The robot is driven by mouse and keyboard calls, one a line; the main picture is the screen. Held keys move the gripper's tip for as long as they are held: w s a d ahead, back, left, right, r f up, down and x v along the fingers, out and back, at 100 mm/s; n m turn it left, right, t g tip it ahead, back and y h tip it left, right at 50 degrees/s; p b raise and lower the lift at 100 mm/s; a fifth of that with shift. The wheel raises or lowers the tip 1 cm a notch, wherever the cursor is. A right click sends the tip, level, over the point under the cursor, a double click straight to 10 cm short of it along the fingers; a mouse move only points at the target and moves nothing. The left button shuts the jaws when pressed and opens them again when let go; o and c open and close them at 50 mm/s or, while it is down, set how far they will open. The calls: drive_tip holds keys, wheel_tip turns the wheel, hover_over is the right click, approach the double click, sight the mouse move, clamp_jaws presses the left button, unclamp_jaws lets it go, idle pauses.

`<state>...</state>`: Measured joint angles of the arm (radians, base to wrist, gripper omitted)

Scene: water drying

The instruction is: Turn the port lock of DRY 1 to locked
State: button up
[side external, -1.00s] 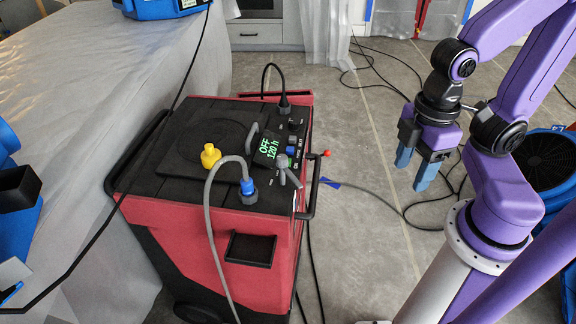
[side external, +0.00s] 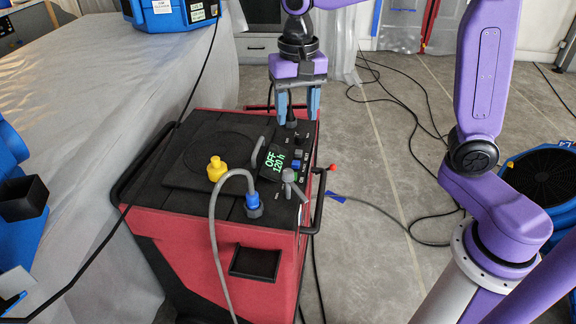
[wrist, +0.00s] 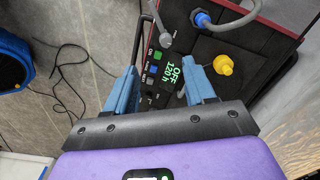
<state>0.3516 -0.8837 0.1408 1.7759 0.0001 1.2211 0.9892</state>
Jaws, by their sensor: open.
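The red and black machine (side external: 262,249) has a panel with a green display (side external: 276,161) reading "OFF 120 h". Which part is the port lock is not labelled legibly. A grey lever-like handle (side external: 290,182) stands near the panel's front end, also in the wrist view (wrist: 163,38). A blue hose connector (side external: 253,205) with a grey hose sits left of it, and a yellow cap (side external: 216,169) sits farther left. My gripper (side external: 297,112) is open and empty, fingers down, at the far end of the panel, behind the lever. The wrist view shows the display beyond the fingertips (wrist: 161,75).
A red-tipped lever (side external: 332,167) and black rail (side external: 319,205) are at the machine's right side. A covered table (side external: 90,95) stands left. A blue machine (side external: 172,12) is at the back. Cables cross the floor on the right.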

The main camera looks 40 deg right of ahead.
sight(288, 170)
drive_tip(key=w+f, duration=0.1)
drive_tip(key=f, duration=0.4)
drive_tip(key=w+f+m, duration=0.1)
drive_tip(key=f, duration=0.5)
drive_tip(key=w+f+m, duration=0.1)
drive_tip(key=f, duration=0.5)
drive_tip(key=shift+d, duration=0.25)
drive_tip(key=shift+r, duration=0.1)
clamp_jaws()
